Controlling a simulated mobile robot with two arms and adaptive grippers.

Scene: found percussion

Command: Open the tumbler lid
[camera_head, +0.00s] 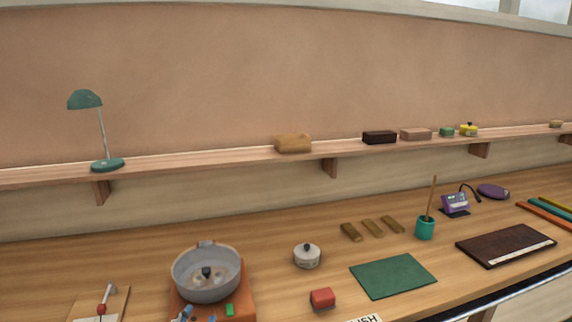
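What looks like the tumbler is a round grey drum (206,288) on an orange base (246,300) at the lower left. A dark knob (207,273) shows in the middle of its round top, and a small reddish part sits at its back rim. I cannot tell for sure whether the lid is shut. Small blue-grey parts (184,313) show at the bottom edge in front of the drum. They may be the tips of my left gripper, but their state is unclear. My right gripper is not in view.
A small white lidded pot (307,258) and a red block (322,299) stand right of the drum. A red-tipped stick (103,303) lies left. A green mat (393,276), teal cup (425,229) and dark board (506,245) are further right. A wall shelf (220,157) runs behind.

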